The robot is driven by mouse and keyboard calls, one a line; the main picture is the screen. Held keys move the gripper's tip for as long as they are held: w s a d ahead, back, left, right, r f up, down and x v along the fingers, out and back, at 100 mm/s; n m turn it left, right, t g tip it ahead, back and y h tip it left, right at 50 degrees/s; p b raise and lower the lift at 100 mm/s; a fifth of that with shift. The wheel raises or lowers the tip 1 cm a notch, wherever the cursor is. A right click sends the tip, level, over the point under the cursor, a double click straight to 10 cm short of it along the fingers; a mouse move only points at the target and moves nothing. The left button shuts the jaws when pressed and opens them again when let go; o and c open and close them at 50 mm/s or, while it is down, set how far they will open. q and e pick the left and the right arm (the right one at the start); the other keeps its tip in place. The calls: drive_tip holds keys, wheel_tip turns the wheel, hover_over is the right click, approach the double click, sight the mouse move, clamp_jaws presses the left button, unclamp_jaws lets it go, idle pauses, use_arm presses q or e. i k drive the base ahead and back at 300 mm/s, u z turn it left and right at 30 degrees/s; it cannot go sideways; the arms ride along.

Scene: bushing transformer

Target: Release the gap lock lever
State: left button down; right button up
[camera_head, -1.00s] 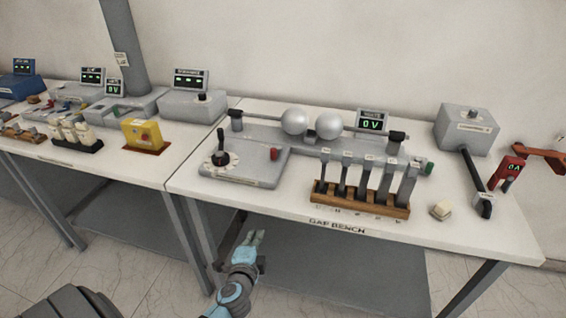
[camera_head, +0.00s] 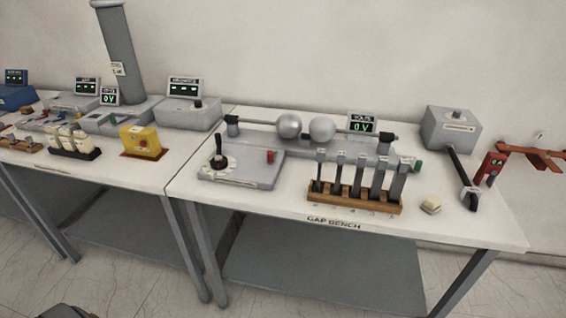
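A black lever (camera_head: 217,146) stands up from a round white dial on a grey plate (camera_head: 245,172) at the left of the gap bench (camera_head: 330,223); I cannot tell whether it is the gap lock lever. A red knob (camera_head: 270,157) sits on the same plate. Behind it, two metal spheres (camera_head: 289,125) and (camera_head: 322,130) face each other on rods, with a small gap between them. A green knob (camera_head: 416,166) is at the right end of the sphere stand. Neither of my grippers is in view.
A wooden rack (camera_head: 352,197) holds several upright gauges. A pale block (camera_head: 431,205) lies to its right. A display (camera_head: 362,124) reads 0 V. Another bench adjoins at left.

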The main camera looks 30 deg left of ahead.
sight(271, 154)
drive_tip(key=z, duration=1.55)
drive_tip(key=i, duration=0.85)
drive_tip(key=u, duration=2.1)
